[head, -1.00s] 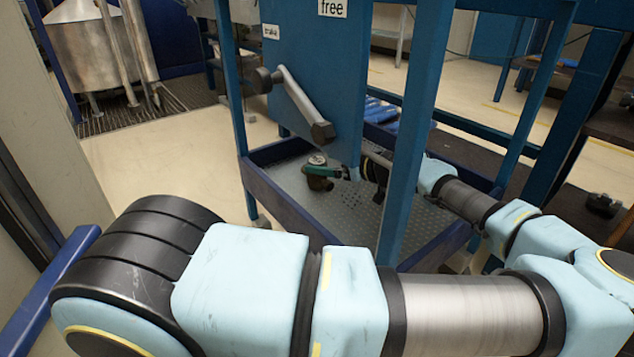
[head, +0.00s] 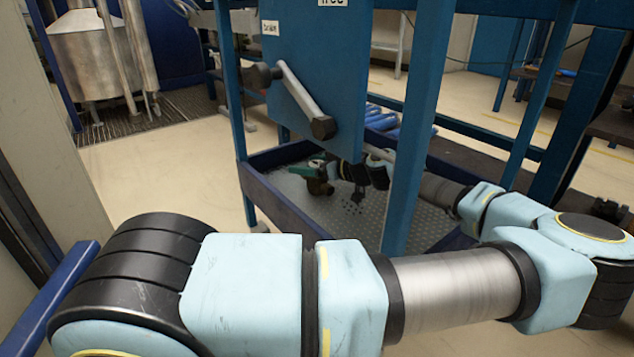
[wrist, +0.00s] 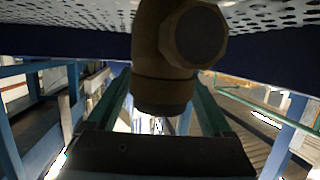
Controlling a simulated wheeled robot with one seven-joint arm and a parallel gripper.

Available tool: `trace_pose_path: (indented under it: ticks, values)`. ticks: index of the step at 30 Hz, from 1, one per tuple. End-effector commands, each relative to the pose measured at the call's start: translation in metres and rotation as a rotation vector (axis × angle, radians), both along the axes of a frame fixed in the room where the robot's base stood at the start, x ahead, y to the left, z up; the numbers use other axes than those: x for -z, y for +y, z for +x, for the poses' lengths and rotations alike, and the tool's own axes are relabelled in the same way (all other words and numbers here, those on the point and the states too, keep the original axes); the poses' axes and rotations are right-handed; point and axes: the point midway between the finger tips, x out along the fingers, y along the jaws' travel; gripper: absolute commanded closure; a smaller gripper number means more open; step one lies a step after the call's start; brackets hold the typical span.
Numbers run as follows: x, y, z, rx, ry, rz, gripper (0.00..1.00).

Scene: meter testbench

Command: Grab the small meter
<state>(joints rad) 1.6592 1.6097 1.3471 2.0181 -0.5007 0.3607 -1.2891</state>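The small meter (head: 320,187) is a brass-brown body low over the perforated tray floor, below the blue panel in the head view. In the wrist view its brass body (wrist: 165,60) is large and close, with a round pipe end facing the camera. My gripper (head: 316,168) reaches it from the right. My gripper hides the meter's top in the head view. I cannot tell whether the meter rests on the tray.
The tray's blue rim (head: 285,208) surrounds the meter. A blue panel (head: 315,65) with a lever (head: 300,98) hangs just above. A blue post (head: 415,130) stands in front of my forearm. Blue cylinders (head: 382,118) lie behind.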

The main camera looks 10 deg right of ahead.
Motion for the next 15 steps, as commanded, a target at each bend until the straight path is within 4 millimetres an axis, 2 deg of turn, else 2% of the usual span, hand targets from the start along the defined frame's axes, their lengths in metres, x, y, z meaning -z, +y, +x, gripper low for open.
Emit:
trace_pose_path:
  ticks: [2,15]
  values:
    - [0.0001,0.0,-0.0002,0.0,0.0,0.0,0.25]
    - [0.0,-0.0001,-0.0002,0.0,0.0,0.0,0.75]
